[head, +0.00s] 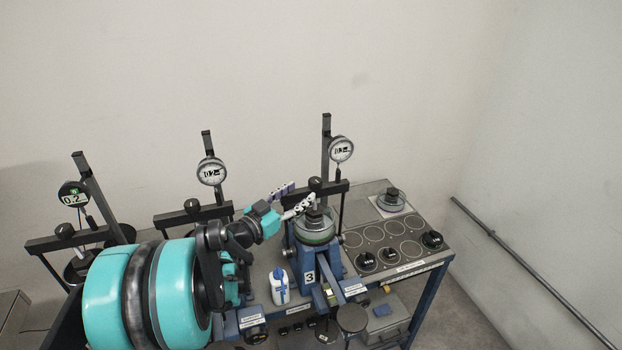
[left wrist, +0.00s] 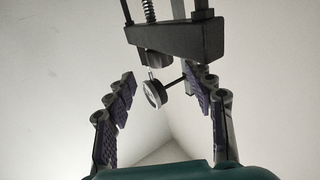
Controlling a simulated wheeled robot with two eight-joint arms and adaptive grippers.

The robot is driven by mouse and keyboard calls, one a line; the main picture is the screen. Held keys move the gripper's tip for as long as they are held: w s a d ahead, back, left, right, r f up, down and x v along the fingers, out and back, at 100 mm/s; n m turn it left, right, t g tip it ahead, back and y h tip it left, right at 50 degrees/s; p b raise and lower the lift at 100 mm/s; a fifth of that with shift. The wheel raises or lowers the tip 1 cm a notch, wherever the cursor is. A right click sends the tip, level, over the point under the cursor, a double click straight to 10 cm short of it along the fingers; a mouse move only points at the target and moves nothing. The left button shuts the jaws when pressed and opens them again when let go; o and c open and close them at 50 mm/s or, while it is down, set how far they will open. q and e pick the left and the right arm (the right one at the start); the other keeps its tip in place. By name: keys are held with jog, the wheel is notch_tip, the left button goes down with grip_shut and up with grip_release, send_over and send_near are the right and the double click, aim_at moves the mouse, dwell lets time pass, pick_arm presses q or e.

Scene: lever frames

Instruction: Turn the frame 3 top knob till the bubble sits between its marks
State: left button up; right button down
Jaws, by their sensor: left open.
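Frame 3 is the blue stand (head: 307,255) with the label "3", at the right of the row in the head view. A dark top knob (head: 315,183) sits on its dark crossbar. Its round dial (head: 341,149) is on the post above; the reading is too small to be sure of. I cannot make out a bubble or its marks. My left gripper (head: 298,200) is open and empty beside the crossbar, above a round glass-like pan.
Two similar frames with dials (head: 211,171) stand to the left. A white-and-blue bottle (head: 279,286) stands left of frame 3. A grey plate (head: 408,232) with round recesses and dark weights lies to the right. A handrail (head: 535,272) runs along the right wall.

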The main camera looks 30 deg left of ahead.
aim_at(311, 185)
pick_arm(q)
jog(key=w, duration=0.5)
jog(key=shift+w+d+f, duration=0.15)
jog(key=shift+w+d, duration=0.1)
jog(key=shift+d, duration=0.15)
jog(key=shift+w+d, duration=0.15)
jog(key=shift+w, duration=0.15)
jog(key=c, duration=1.2)
